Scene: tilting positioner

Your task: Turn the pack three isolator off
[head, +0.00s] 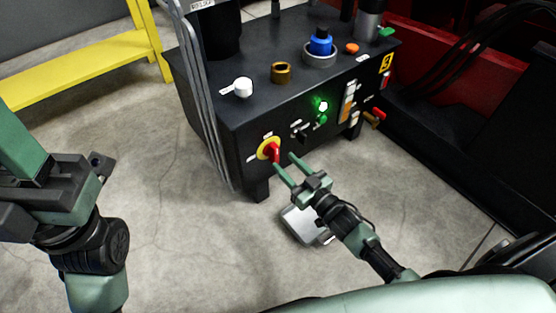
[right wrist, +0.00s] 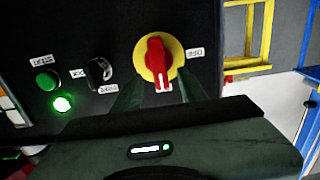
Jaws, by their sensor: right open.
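The isolator (head: 264,150) is a red handle on a round yellow plate, low on the front left of a dark cabinet. In the right wrist view the isolator (right wrist: 148,68) has its red handle upright, in line with a small label partly hidden below it. A label to its right seems to read OFF, upside down. My right gripper (head: 283,162) is open, its two green fingers pointing at the handle. In the right wrist view my right gripper (right wrist: 157,92) has a finger either side just below the handle, apparently not holding it. My left gripper (head: 24,150) is partly out of frame.
Beside the isolator are a black selector (head: 299,134) and a lit green lamp (head: 322,105). The dark cabinet (head: 232,113) carries several knobs and parts on top. Grey cables (head: 207,110) hang at its left. A grey box (head: 303,226) lies on the floor below my right gripper.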

